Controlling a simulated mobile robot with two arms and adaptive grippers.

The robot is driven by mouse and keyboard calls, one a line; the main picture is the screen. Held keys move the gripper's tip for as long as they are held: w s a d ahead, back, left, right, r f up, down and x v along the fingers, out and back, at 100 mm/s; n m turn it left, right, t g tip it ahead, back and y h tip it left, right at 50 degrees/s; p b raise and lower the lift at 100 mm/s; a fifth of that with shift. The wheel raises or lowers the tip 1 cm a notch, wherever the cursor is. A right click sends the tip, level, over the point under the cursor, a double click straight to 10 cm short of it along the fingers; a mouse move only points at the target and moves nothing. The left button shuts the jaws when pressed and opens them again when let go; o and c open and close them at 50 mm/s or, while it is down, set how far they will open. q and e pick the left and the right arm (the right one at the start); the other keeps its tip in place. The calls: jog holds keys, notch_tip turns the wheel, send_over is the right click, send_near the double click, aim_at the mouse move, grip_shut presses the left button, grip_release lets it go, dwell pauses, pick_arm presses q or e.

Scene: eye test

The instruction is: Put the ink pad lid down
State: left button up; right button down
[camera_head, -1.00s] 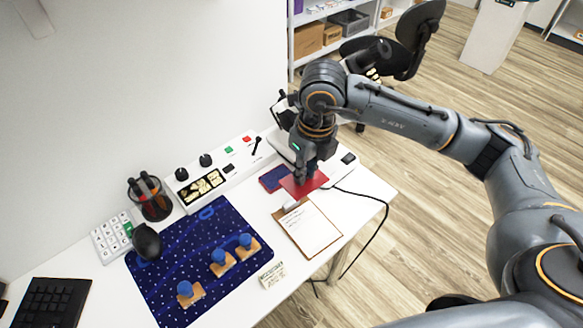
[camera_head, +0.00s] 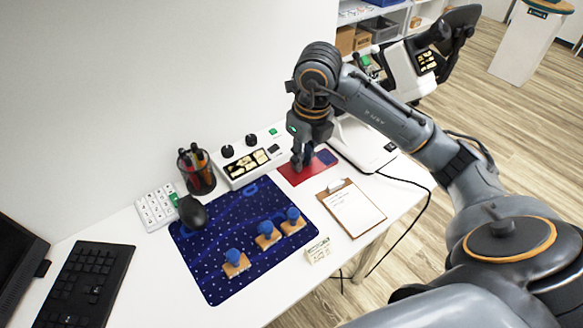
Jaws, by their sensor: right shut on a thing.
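The ink pad lid (camera_head: 308,174) is a flat red plate at the back of the white table. My right gripper (camera_head: 298,166) reaches down from above and is shut on the lid near its middle; the fingers cover the grip point. The ink pad (camera_head: 327,157), dark blue-purple with a red edge, lies just right of the lid. The lid looks level and very low; I cannot tell if it touches the table or overlaps the pad's edge. My left gripper is out of view.
A clipboard (camera_head: 352,210) lies in front of the pad. A blue mat (camera_head: 215,262) with several blue-knobbed stamps (camera_head: 236,262) lies left. A white control box (camera_head: 250,165) and pen cup (camera_head: 198,172) stand behind. A white device base (camera_head: 365,147) and cable sit right.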

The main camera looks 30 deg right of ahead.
jog(key=shift+w+d+f, duration=0.25)
jog(key=shift+w, duration=0.35)
jog(key=shift+w+d+f, duration=0.25)
jog(key=shift+w, duration=0.35)
jog(key=w+f, duration=0.1)
jog(key=f, duration=0.1)
jog(key=w+d+f, duration=0.1)
jog(key=f, duration=0.1)
jog(key=w+f, duration=0.2)
jog(key=shift+d, duration=0.4)
notch_tip(320, 180, down, 3)
jog(key=shift+w+r+p, duration=0.1)
jog(key=shift+p, duration=0.4)
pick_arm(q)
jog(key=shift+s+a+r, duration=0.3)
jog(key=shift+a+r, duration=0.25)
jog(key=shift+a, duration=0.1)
pick_arm(e)
jog(key=shift+f+b, duration=0.4)
jog(key=shift+f, duration=0.15)
jog(key=c, duration=1.3)
grip_release()
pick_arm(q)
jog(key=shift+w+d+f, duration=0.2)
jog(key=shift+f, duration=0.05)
